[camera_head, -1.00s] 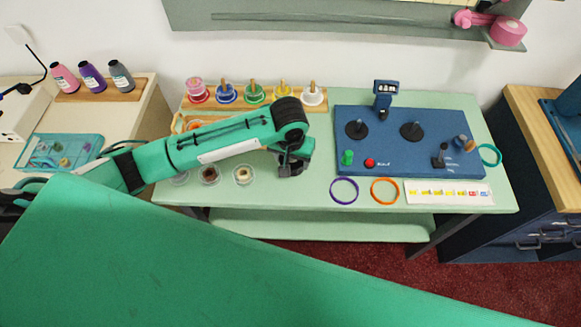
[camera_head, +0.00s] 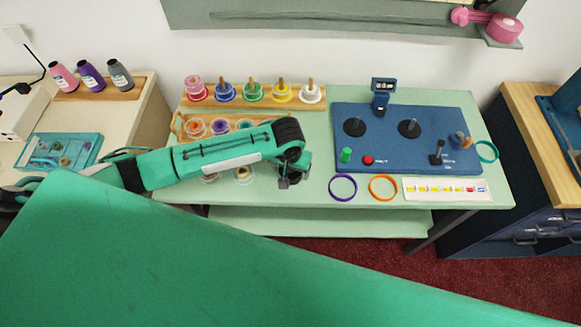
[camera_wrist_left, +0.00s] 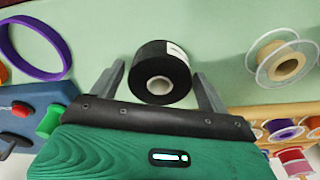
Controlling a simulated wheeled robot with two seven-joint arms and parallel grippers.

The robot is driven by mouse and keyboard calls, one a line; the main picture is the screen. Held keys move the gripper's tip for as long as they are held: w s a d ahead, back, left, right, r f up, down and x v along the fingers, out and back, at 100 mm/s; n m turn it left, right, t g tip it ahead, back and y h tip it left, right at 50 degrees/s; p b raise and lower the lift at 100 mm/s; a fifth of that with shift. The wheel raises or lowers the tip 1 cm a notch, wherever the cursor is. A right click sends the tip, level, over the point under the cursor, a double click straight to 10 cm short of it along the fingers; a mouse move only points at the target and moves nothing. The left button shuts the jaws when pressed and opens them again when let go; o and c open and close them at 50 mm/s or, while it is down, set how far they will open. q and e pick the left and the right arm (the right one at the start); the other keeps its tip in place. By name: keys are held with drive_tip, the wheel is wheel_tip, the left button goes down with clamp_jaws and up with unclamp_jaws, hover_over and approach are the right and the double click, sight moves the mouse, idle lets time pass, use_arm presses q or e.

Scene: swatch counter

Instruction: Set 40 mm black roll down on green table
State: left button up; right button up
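The black roll (camera_wrist_left: 160,75) shows in the left wrist view, with a pale core and a white label on its side. It appears to rest on the green table (camera_head: 320,194). My left gripper (camera_wrist_left: 159,84) is open, with one grey finger on each side of the roll and a small gap at both sides. In the head view my left gripper (camera_head: 290,181) is low over the table's front half, left of the purple ring. The roll is hard to make out there behind the gripper. My right gripper is not in view.
A purple ring (camera_head: 331,191) and an orange ring (camera_head: 371,190) lie right of the gripper. Behind them is a blue machine (camera_head: 385,153). Wooden racks with coloured spools (camera_head: 254,91) stand at the back left. A clear-flanged tan spool (camera_wrist_left: 288,66) is close to the gripper.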

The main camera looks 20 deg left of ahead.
sight(289, 173)
use_arm(q)
drive_tip(key=shift+o, duration=0.2)
drive_tip(key=shift+r, duration=0.1)
wheel_tip(289, 173, up, 12)
drive_tip(key=s+b, duration=0.1)
drive_tip(key=shift+s, duration=0.25)
idle(0.5)
